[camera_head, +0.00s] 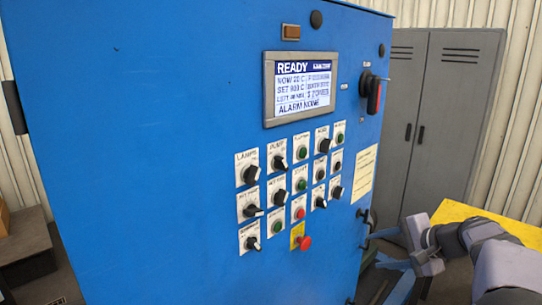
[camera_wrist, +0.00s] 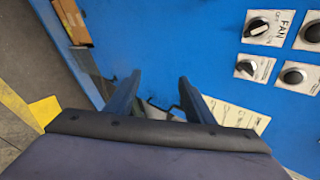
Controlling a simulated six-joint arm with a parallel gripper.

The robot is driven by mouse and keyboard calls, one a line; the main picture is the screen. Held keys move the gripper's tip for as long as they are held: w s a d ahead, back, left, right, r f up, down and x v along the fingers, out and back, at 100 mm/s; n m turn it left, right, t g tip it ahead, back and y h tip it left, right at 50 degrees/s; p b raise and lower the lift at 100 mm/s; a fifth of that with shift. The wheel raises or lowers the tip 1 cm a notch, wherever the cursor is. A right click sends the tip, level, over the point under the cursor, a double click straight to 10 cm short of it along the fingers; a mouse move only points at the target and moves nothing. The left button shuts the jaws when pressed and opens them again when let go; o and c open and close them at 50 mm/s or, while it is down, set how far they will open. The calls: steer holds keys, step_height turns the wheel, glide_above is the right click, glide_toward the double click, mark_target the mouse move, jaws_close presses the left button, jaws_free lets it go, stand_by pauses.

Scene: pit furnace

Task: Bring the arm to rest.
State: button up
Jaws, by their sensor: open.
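My gripper (camera_head: 371,247) is at the lower right in the head view, beside the right edge of the blue control cabinet (camera_head: 130,130). In the wrist view its two fingers stand apart with nothing between them, and blue cabinet surface shows beyond the gripper (camera_wrist: 159,78). The gripper is open and empty. My arm reaches in from the right edge of the head view. I cannot tell how far the fingertips are from the cabinet.
The cabinet front carries a READY screen (camera_head: 299,86), several knobs and buttons, a red stop button (camera_head: 305,243) and a rotary switch (camera_head: 374,94). A FAN knob (camera_wrist: 258,27) is at upper right in the wrist view. A grey locker (camera_head: 440,130) and a yellow surface (camera_head: 460,211) lie behind my arm.

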steer(key=s+a+f+n+g+h, duration=0.1)
steer(key=s+f+n+g+h, duration=0.2)
steer(key=s+f, duration=0.65)
steer(key=s+a+f+n+g+h, duration=0.1)
steer(key=s+a+f+n+g, duration=0.2)
steer(key=s+f, duration=0.7)
steer(key=s+a+f+n+g+h, duration=0.15)
steer(key=s+a+n+g, duration=0.25)
steer(key=s, duration=0.7)
steer(key=a+n, duration=0.1)
steer(key=a, duration=0.1)
steer(key=a+r+n+t, duration=0.1)
steer(key=a+n, duration=0.1)
steer(key=a, duration=0.1)
steer(key=shift+w+a+r, duration=0.15)
steer(key=shift+a+r, duration=0.15)
steer(key=shift+r, duration=0.1)
